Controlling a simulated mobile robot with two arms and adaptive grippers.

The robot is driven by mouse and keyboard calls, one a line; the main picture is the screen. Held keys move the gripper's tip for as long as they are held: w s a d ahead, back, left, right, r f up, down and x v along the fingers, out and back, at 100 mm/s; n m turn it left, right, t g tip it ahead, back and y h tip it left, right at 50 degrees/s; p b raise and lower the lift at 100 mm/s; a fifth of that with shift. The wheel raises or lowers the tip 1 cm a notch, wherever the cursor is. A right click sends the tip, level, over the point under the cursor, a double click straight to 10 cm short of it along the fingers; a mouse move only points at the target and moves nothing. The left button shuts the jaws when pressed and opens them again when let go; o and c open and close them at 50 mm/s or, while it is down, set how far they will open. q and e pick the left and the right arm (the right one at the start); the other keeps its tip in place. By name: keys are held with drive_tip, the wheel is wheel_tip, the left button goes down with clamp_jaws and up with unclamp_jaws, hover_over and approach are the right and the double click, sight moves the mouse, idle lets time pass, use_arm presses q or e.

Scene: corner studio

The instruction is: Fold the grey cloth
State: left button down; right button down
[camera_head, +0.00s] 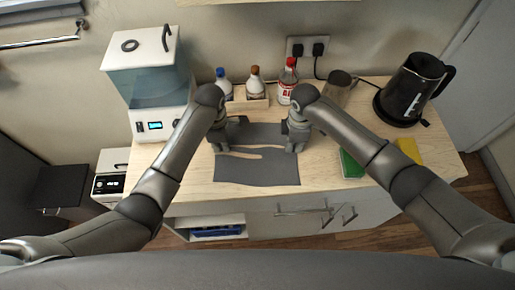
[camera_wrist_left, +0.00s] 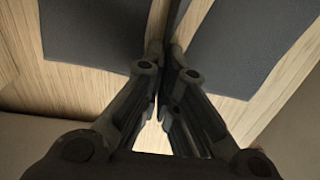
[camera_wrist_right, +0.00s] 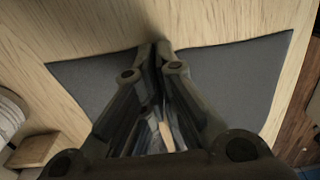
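The grey cloth (camera_head: 258,172) lies on the wooden worktop, with a strip of bare wood showing between its far and near parts. It also shows on both sides of the fingers in the left wrist view (camera_wrist_left: 95,35) and the right wrist view (camera_wrist_right: 235,75). My left gripper (camera_head: 222,147) is at the cloth's left side, its fingers closed on a thin dark fold that looks like cloth. My right gripper (camera_head: 295,149) is at the right side, its fingers closed at the cloth's edge. The pinched cloth is mostly hidden between the fingers.
Behind the cloth stand several bottles, one a red-capped bottle (camera_head: 288,82), by a wooden box (camera_head: 250,103). A green sponge (camera_head: 350,164) and yellow one (camera_head: 408,151) lie nearby. A water dispenser (camera_head: 148,82) stands left.

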drive_tip(key=shift+s+d, duration=0.1)
